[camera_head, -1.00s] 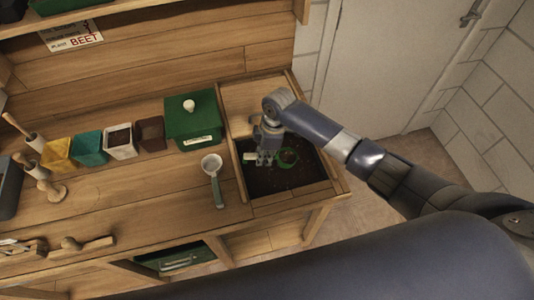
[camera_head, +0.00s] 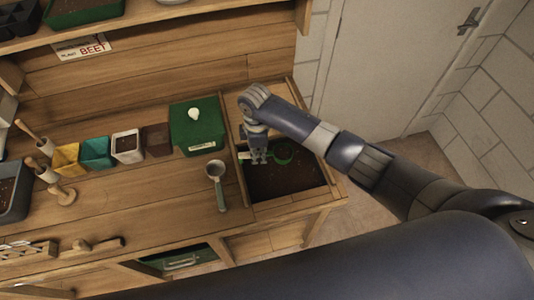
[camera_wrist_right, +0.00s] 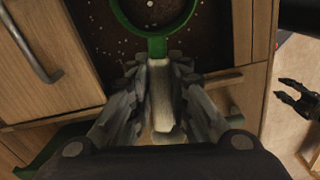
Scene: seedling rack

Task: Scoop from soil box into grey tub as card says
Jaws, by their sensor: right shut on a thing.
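The soil box (camera_head: 290,190) is a wooden bin of dark soil at the bench's right end. My right gripper (camera_head: 260,158) is over it, shut on the pale handle of a green ring-shaped scoop (camera_head: 285,162). The wrist view shows the scoop's green ring (camera_wrist_right: 154,46) with dark, white-flecked soil inside its outline; I cannot tell whether it carries soil. The grey tub (camera_head: 12,212) stands at the left edge, partly cut off, with brown contents. The card (camera_head: 82,47) on the back wall reads BEET. My left gripper (camera_wrist_right: 282,90) shows in the wrist view, its fingers apart and empty.
A metal scoop (camera_head: 217,178) with a green handle lies left of the soil box. A lidded green box (camera_head: 197,130) and several small pots, such as the white pot (camera_head: 127,147), stand behind. The front middle of the bench is clear.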

